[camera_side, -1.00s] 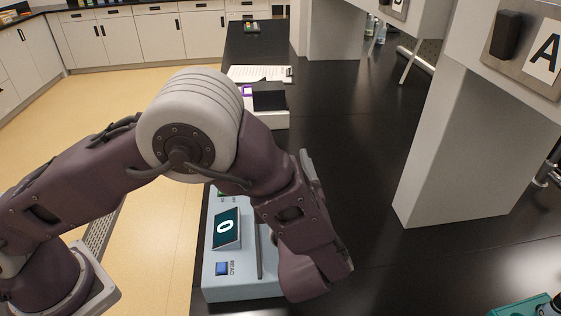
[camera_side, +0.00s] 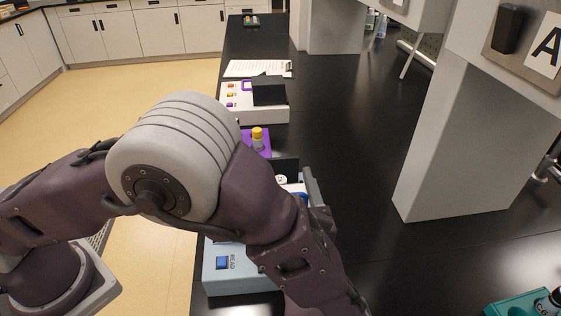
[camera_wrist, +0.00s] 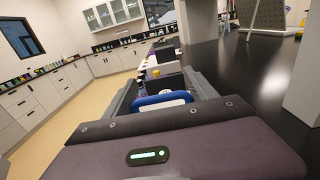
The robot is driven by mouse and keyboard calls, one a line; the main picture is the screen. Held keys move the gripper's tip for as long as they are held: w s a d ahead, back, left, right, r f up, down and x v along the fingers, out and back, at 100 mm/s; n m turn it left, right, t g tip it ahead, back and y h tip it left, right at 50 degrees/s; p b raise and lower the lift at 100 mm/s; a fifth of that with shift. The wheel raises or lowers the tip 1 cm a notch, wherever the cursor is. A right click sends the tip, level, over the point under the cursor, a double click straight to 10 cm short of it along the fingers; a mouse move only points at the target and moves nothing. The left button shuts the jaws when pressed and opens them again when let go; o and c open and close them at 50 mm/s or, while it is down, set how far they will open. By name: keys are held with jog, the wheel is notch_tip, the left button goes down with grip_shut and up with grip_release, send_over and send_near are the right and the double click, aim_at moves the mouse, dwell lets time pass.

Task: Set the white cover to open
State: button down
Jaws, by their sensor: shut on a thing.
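The white instrument (camera_side: 258,112) stands on the bench in the middle distance, with colored buttons and a dark upright panel (camera_side: 269,91). I cannot tell for sure which part is the white cover. My gripper is mostly hidden by my arm in the side view; a grey finger (camera_side: 314,187) shows at its right. In the wrist view, my gripper (camera_wrist: 164,92) has its fingers on either side of a blue-and-white piece (camera_wrist: 160,101) and is shut on it. What this piece is attached to is hidden.
A light blue device with a READ button (camera_side: 222,262) is partly behind my arm. A purple holder (camera_side: 255,138) with a yellow-capped vial (camera_side: 258,137) stands beyond it. A grey pillar (camera_side: 460,150) rises at right. The black bench (camera_side: 350,130) between is clear.

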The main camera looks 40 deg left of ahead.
jog(key=shift+v, duration=1.25)
jog(key=shift+w+d, duration=0.1)
jog(key=shift+w, duration=0.05)
jog(key=c, duration=0.6)
grip_release()
jog(key=shift+o, duration=0.2)
jog(key=shift+s+d, duration=0.2)
jog(key=shift+s, duration=0.05)
jog(key=s+d+r, duration=0.3)
jog(key=r, duration=0.4)
